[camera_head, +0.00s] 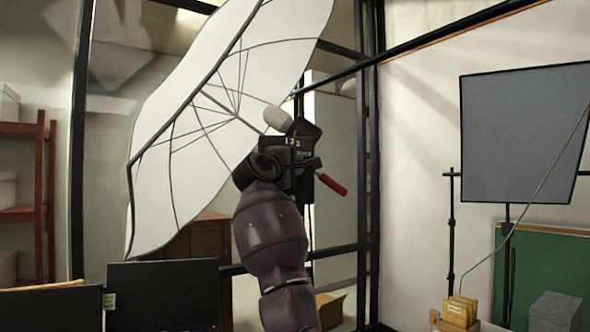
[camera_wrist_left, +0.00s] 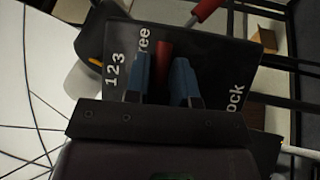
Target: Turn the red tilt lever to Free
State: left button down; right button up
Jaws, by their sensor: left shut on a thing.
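A dark panel (camera_wrist_left: 212,52) printed with "123" and partly covered words ending "ree" and "ock" fills the middle of the left wrist view. A red lever (camera_wrist_left: 164,49) stands in front of it, close beside "ree" and farther from "ock". The blue fingers of my left gripper (camera_wrist_left: 162,68) are shut on this lever, one on each side. In the head view my left gripper (camera_head: 287,168) is at the dark head under the umbrella; its fingertips are hard to make out. A separate red handle (camera_head: 332,184) on a rod sticks out to the right. My right gripper is not in view.
A large white umbrella (camera_head: 190,130) spreads left of and behind my gripper. A dark upright post (camera_head: 368,150) stands to the right. A grey panel on a stand (camera_head: 522,135) is at far right. Small yellow boxes (camera_head: 460,310) sit low right, and a red shelf (camera_head: 40,200) is at left.

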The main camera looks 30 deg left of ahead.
pick_arm(q)
jog(key=c, duration=1.1)
grip_release()
jog(key=shift+a, duration=0.1)
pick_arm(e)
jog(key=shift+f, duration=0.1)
pick_arm(q)
jog(key=shift+s, duration=0.1)
jog(key=s+f+b, duration=0.1)
jog(key=s+b, duration=0.1)
jog(key=s, duration=0.8)
jog(key=shift+s+d+f+b, duration=0.25)
jog(key=shift+s+f+b, duration=0.05)
jog(key=shift+f+b, duration=0.1)
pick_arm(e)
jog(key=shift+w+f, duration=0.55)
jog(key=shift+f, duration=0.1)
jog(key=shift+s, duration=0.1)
